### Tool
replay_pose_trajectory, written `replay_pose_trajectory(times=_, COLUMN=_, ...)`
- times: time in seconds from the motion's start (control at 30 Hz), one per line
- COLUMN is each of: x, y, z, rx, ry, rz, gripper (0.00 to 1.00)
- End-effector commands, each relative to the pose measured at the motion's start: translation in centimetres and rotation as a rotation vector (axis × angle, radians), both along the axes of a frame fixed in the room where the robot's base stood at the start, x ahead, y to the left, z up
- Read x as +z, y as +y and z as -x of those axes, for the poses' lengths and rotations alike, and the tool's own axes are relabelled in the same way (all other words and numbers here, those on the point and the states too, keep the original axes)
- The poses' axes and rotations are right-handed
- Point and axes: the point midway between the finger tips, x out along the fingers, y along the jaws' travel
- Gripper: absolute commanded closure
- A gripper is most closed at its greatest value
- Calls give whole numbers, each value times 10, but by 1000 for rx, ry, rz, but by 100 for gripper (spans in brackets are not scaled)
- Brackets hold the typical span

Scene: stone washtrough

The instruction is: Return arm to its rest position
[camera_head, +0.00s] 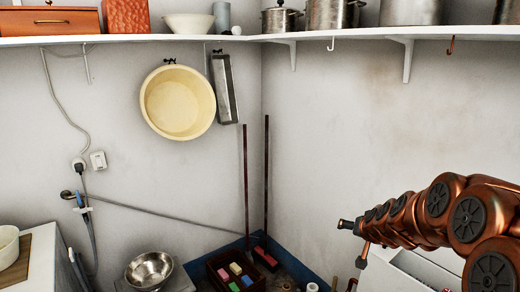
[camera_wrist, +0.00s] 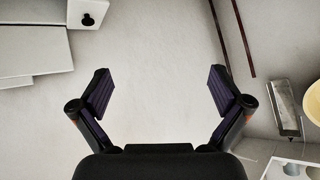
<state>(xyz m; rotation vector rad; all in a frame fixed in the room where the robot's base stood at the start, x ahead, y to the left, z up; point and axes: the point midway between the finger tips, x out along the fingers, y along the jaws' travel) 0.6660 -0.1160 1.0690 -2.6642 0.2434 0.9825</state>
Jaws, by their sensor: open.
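My gripper (camera_wrist: 160,90) is open in the wrist view, its two dark fingers spread wide apart with nothing between them. A plain pale surface fills the space beyond the fingers. In the head view my copper-coloured arm (camera_head: 468,218) reaches in from the right edge, raised in front of the right wall. I cannot make out the gripper's fingers clearly in the head view.
A white shelf (camera_head: 178,38) with pots runs along both walls. A cream basin (camera_head: 178,102) hangs on the left wall. Two dark poles (camera_head: 266,180) stand in the corner. A metal bowl (camera_head: 150,270) and a dark crate (camera_head: 222,268) are below. The right wall's middle is bare.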

Motion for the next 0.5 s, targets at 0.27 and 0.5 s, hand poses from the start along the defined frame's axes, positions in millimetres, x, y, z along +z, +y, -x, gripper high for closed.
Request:
replay_pose_trajectory(times=0.27, x=9, y=87, z=92, rx=203, ry=203, rz=-49, gripper=0)
replay_pose_trajectory(times=0.5, x=7, y=129, z=193, rx=321, ry=416, rz=-49, gripper=0)
